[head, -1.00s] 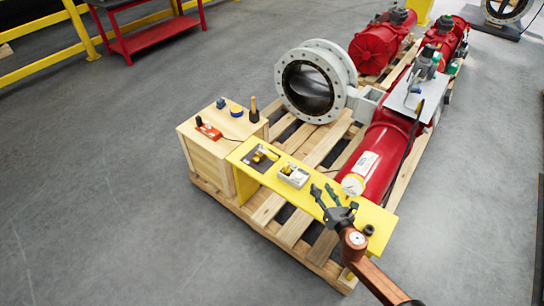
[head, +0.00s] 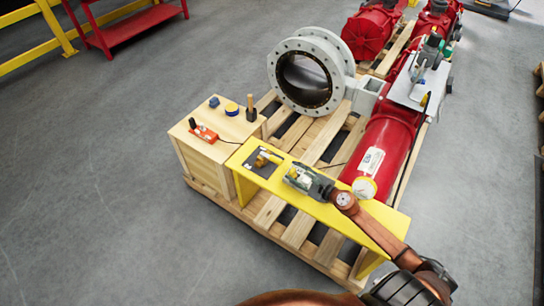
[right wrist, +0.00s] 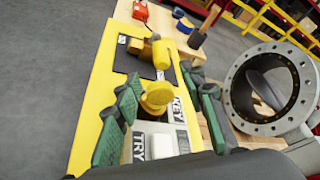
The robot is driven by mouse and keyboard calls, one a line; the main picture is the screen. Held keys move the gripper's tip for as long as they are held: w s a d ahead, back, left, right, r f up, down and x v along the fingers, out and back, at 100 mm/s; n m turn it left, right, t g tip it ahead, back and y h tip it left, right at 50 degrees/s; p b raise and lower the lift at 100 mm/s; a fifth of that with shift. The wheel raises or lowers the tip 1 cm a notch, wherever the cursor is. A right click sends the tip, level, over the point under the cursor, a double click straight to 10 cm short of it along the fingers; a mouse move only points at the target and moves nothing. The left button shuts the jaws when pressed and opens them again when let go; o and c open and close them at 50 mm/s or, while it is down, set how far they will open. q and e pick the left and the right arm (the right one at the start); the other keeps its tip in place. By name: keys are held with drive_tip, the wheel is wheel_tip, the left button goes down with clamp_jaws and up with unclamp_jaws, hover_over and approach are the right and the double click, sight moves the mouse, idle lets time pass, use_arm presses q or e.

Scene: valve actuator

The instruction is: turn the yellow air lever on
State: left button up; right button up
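The yellow lever (head: 262,158) sits on a brass-coloured valve on a dark plate at the left part of the yellow bench (head: 246,183). In the right wrist view the lever (right wrist: 164,52) lies beyond my fingertips, apart from them. My right gripper (head: 300,178) is over a pale box on the bench. In the right wrist view the gripper (right wrist: 163,90) is open, its green-padded fingers on either side of a yellow knob (right wrist: 157,96) on that box, which is labelled KEY and TRY. I cannot tell whether they touch. My left gripper is not in view.
A red cylinder (head: 385,150) with a gauge and a grey flanged valve (head: 275,85) stand behind the bench.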

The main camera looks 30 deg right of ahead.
sight(280, 163)
drive_tip(key=shift+w, duration=0.3)
drive_tip(key=x, duration=0.5)
drive_tip(key=shift+w+f+b, duration=0.15)
drive_tip(key=shift+w+b, duration=0.1)
drive_tip(key=shift+b, duration=0.1)
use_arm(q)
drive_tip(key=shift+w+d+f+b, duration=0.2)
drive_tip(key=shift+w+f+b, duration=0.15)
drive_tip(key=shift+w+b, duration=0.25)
use_arm(e)
drive_tip(key=x, duration=0.5)
drive_tip(key=shift+w+a+f, duration=0.1)
drive_tip(key=shift+w+f, duration=0.05)
drive_tip(key=shift+w, duration=0.2)
clamp_jaws()
